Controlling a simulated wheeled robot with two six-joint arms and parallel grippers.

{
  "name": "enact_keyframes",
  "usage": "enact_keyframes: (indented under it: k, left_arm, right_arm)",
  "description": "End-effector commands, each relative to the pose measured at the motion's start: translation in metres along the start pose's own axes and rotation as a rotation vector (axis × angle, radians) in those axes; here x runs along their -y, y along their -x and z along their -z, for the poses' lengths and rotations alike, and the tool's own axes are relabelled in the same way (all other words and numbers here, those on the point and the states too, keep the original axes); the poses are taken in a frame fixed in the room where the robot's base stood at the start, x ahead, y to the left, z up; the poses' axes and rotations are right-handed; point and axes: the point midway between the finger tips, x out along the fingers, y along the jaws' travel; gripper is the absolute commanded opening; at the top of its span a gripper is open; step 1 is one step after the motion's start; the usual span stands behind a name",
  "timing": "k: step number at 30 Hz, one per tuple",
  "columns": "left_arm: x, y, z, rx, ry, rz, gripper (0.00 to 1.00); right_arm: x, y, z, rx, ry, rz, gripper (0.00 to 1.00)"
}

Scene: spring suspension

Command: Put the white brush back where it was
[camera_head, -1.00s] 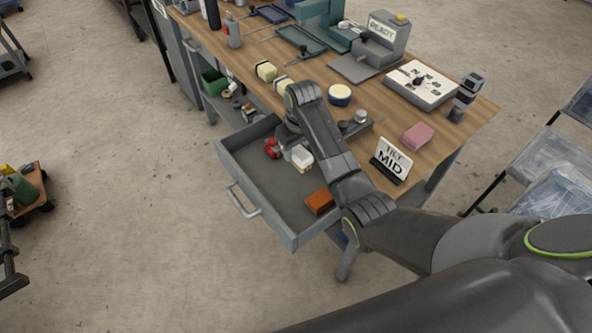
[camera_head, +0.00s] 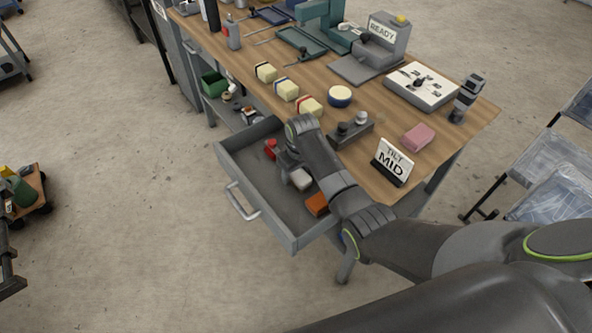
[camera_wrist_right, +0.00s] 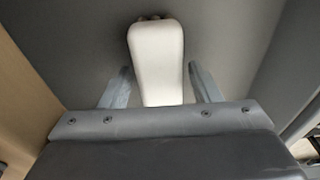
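The white brush (camera_head: 300,179) is low in the open grey drawer (camera_head: 235,172), between a red item and an orange block. In the right wrist view the white brush (camera_wrist_right: 157,60) lies between my two fingertips, with a narrow gap on each side. My right gripper (camera_head: 290,168) reaches down into the drawer around the brush and looks open. The wrist view also shows my right gripper (camera_wrist_right: 160,80). A bit of brownish bristle shows at the brush's far end. My left gripper is not in view.
A red item (camera_head: 270,149) and an orange block (camera_head: 317,204) lie in the drawer near the brush.

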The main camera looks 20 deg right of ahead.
Motion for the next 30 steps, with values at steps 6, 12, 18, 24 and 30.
enact_keyframes:
  k: [6, 12, 18, 24, 30]
  left_arm:
    - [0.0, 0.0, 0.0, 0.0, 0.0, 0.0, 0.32]
    - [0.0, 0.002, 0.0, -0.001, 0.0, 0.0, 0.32]
    - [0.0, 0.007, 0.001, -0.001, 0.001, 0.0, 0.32]
    - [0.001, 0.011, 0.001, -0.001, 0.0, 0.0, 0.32]
    - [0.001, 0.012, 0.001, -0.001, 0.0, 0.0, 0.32]
  right_arm:
    - [0.0, 0.0, 0.0, -0.001, 0.0, 0.0, 0.61]
    - [0.0, 0.007, 0.001, -0.004, 0.0, -0.001, 0.61]
    - [0.0, 0.036, 0.001, -0.005, 0.0, -0.001, 0.61]
    - [-0.001, 0.078, 0.002, -0.005, 0.001, -0.002, 0.61]
    - [-0.001, 0.109, 0.001, -0.003, -0.001, -0.002, 0.61]
